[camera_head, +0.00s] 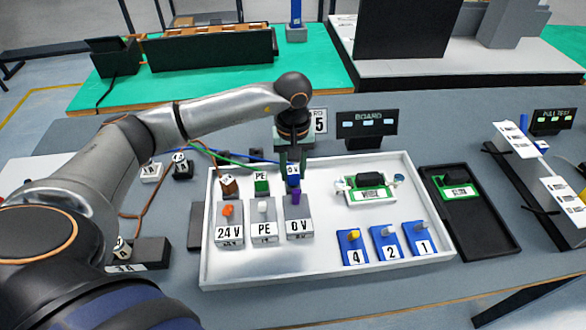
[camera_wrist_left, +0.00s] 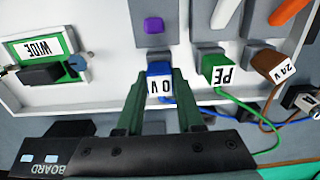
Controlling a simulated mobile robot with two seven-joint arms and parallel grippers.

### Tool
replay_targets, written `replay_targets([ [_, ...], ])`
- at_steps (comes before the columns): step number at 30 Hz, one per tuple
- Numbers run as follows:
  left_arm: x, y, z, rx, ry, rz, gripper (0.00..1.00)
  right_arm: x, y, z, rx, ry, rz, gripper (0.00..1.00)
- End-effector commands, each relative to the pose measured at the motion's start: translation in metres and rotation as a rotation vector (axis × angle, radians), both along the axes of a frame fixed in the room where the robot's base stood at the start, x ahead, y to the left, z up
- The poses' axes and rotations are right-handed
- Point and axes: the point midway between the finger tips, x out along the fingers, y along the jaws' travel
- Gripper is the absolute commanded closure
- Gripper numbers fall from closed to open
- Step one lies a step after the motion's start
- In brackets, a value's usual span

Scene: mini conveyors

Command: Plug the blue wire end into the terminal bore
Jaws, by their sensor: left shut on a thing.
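The blue wire end (camera_head: 293,176), labelled 0V, is between the fingers of my left gripper (camera_head: 291,166), which is shut on it. In the left wrist view the blue end (camera_wrist_left: 159,71) sits between the green fingers (camera_wrist_left: 158,100), with its blue wire trailing to the right. The grey 0V terminal block (camera_head: 299,229) with a purple button (camera_wrist_left: 153,25) stands right in front of the blue end, in line with it. The bore is hidden, and I cannot tell whether the blue end touches the block. My right gripper is not in view.
The PE (camera_head: 264,234) and 24V (camera_head: 229,236) blocks stand to the left, with a green end (camera_head: 261,184) and a brown end (camera_head: 229,187) behind them. The white tray (camera_head: 330,262) also holds a green WIDE module (camera_head: 369,193) and several blue numbered blocks (camera_head: 387,243).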

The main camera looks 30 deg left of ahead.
Motion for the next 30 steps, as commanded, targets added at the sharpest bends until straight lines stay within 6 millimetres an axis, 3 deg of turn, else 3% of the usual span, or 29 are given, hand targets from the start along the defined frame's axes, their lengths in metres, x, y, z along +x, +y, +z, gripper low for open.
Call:
replay_targets([
  [13,0.0002,0.0003,-0.0121,0.000,0.000,0.001,1.00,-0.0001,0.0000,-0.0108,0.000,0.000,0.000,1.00],
  [14,0.0002,0.0003,-0.0117,0.001,-0.001,0.001,0.63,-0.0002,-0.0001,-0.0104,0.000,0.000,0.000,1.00],
  [15,0.0002,0.0003,-0.0110,0.001,-0.001,0.001,0.58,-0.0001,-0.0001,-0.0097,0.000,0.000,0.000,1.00],
  [23,0.0001,0.0002,-0.0110,0.000,0.000,0.001,0.29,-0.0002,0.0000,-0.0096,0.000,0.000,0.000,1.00],
  [30,0.0000,0.0001,-0.0112,0.000,0.000,0.000,0.29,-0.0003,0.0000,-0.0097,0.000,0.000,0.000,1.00],
])
